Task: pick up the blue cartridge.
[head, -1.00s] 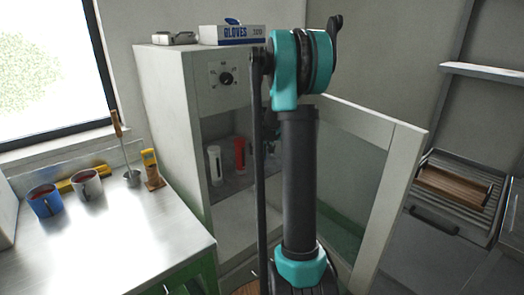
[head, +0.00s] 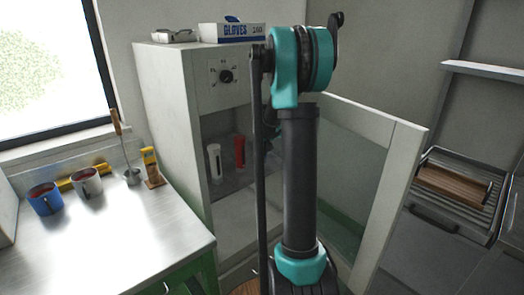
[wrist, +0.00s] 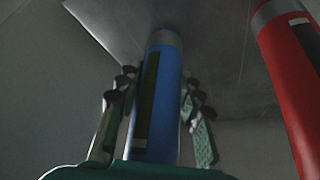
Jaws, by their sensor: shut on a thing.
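In the wrist view the blue cartridge (wrist: 167,95) stands between the two fingers of my gripper (wrist: 152,115), which is shut on it. A dark strip runs along its side, and its end is grey. In the head view the blue cartridge and my gripper are hidden behind my own arm.
A red cartridge (wrist: 292,75) is close on the right in the wrist view; it also stands on the cabinet shelf in the head view (head: 239,152). A white cartridge (head: 215,162) stands left of it. The cabinet door (head: 375,185) is open to the right. A glove box (head: 232,32) sits on top.

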